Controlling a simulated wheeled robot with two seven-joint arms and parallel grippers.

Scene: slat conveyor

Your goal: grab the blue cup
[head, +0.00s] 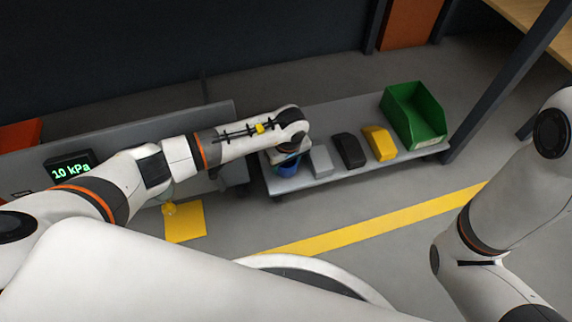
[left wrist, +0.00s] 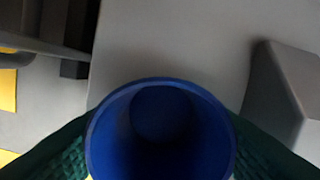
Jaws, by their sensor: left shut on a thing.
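The blue cup (head: 287,170) stands at the left end of the grey shelf, mostly hidden under my left wrist in the head view. In the left wrist view the blue cup (left wrist: 160,90) is seen from above, with its open rim toward the camera. My left gripper (left wrist: 160,150) has its green textured fingers on both sides of the cup, shut on it. In the head view my left gripper (head: 287,160) points down over the cup. My right arm shows at the right edge, but its gripper is out of view.
Right of the cup on the shelf (head: 318,186) are a grey block (head: 320,161), a black block (head: 349,151), a yellow block (head: 379,143) and a green bin (head: 413,115). The grey block is close by. A display (head: 71,169) reading 10 kPa is at the left.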

